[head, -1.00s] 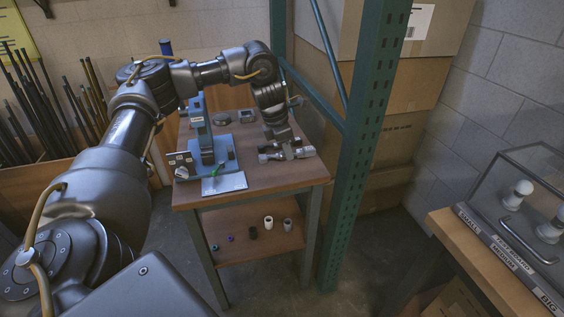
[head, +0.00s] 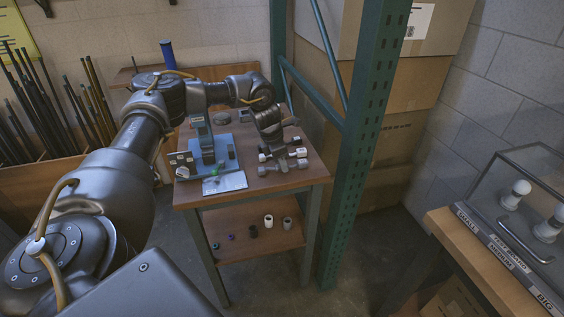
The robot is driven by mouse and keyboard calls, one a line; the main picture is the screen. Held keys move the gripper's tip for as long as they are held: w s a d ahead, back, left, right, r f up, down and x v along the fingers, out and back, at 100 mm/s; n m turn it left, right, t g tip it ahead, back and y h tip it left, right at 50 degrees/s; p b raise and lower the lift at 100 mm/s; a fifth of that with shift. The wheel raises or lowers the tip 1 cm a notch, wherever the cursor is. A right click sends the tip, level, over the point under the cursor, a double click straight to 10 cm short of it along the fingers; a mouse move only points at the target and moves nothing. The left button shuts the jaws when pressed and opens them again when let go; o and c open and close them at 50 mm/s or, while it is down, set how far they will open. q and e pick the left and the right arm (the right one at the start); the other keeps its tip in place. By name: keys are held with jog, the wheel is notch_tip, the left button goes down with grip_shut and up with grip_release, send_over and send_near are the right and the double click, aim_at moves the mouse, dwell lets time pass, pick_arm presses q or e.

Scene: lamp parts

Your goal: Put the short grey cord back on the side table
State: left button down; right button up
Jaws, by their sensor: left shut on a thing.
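The side table (head: 215,194) is a brown wooden table with dark legs and a lower shelf. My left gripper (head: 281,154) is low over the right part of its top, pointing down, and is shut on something. A short grey bar-like piece, which looks like the short grey cord (head: 284,168), is at the fingers, at or just above the tabletop. The fingers partly hide it, and I cannot tell if it touches the wood. My right gripper is not in view.
A blue stand (head: 206,150) and a white sheet (head: 226,183) occupy the table's left part. Several small parts lie on the lower shelf (head: 242,252). A green rack post (head: 352,150) rises close at the table's right. A bulb case (head: 515,205) stands far right.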

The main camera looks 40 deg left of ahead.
pick_arm(q)
jog(key=c, duration=1.3)
grip_release()
jog(key=shift+r, duration=0.1)
jog(key=v, duration=1.2)
jog(key=shift+d+b, duration=0.1)
jog(key=shift+b, duration=0.2)
